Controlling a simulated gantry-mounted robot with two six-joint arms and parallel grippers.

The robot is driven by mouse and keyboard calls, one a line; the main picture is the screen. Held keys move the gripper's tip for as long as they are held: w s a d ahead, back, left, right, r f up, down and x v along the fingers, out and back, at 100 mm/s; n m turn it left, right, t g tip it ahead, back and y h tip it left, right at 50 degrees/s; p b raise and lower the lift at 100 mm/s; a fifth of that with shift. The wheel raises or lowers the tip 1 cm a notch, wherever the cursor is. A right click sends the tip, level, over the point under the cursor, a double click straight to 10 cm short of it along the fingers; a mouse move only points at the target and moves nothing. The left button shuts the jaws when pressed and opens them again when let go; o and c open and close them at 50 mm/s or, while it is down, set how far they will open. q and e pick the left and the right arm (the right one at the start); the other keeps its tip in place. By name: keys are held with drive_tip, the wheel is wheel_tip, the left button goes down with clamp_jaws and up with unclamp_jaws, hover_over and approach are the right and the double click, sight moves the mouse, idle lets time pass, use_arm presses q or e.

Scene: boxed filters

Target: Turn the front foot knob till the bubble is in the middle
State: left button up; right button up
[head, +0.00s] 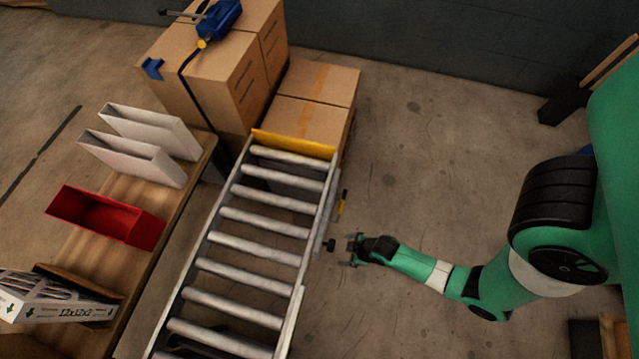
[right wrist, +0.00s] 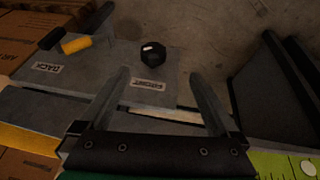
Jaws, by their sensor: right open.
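The front foot knob (right wrist: 153,54) is a dark, faceted knob on a grey plate, beyond a label reading FRONT (right wrist: 148,85). In the head view, the small black knob (head: 330,244) stands at the right side of the roller conveyor (head: 301,282). My right gripper (head: 352,249) is open just right of it, apart from it. In the right wrist view, the knob lies just past and between the open fingertips (right wrist: 158,75). A yellow-green strip with dark lines (right wrist: 268,160) and a pale round spot, possibly the level's bubble, is cut off at lower right; its centring cannot be told.
A BACK label (right wrist: 47,68) sits near a yellow-and-black handle-like part (right wrist: 75,45). Cartons (head: 315,82) stand at the conveyor's far end. A wooden bench (head: 95,215) with a red bin (head: 105,218) is at left.

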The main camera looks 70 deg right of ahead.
sight(334, 246)
drive_tip(key=b+x, duration=0.2)
drive_tip(key=x, duration=0.2)
drive_tip(key=b+x, duration=0.3)
drive_tip(key=d+b+x, duration=0.1)
drive_tip(key=b+x, duration=0.2)
drive_tip(key=x, duration=0.1)
drive_tip(key=shift+w+d+f, duration=0.15)
drive_tip(key=shift+w, duration=0.25)
drive_tip(key=c, duration=1.4)
